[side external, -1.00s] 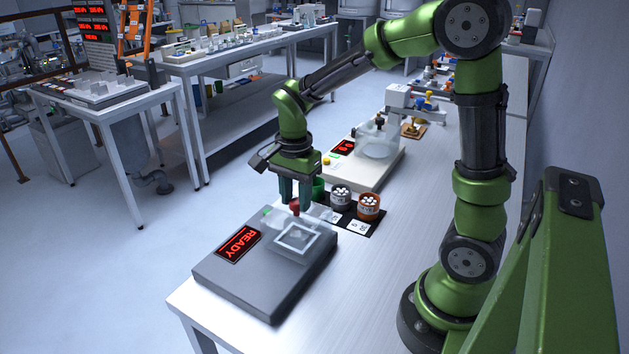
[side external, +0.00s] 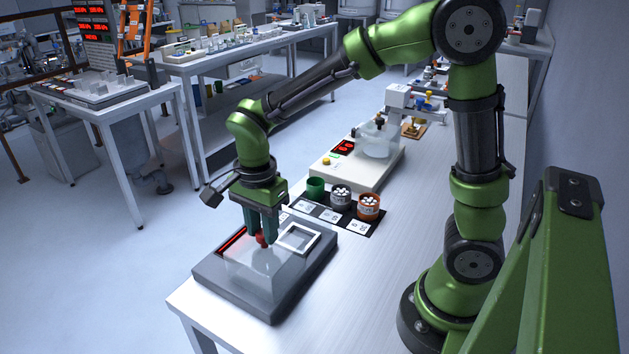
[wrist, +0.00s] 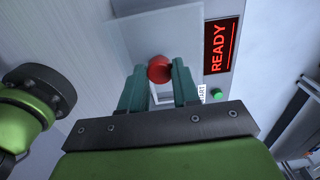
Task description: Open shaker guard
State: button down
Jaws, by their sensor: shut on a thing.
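The shaker is a grey box (side external: 215,278) at the front of the table, with a square white frame (side external: 316,240) on its top. Its clear guard (side external: 265,275) stands over the front part of the box, apart from the frame, which shows uncovered. My gripper (side external: 262,236) is shut on the guard's red knob (side external: 262,240). In the wrist view the red knob (wrist: 159,69) sits between the green fingertips of my gripper (wrist: 159,80). A red READY display (wrist: 220,46) and a green button (wrist: 216,96) show there on the shaker.
Behind the shaker, a black mat (side external: 365,228) holds a green cup (side external: 316,187), a grey cup (side external: 341,197) and an orange cup (side external: 368,206), the last two with white pieces. A white device (side external: 335,170) with a clear cover stands farther back.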

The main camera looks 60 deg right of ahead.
jog(key=shift+a, duration=0.4)
jog(key=c, duration=0.8)
grip_release()
jog(key=shift+r, duration=0.1)
notch_tip(320, 180, up, 17)
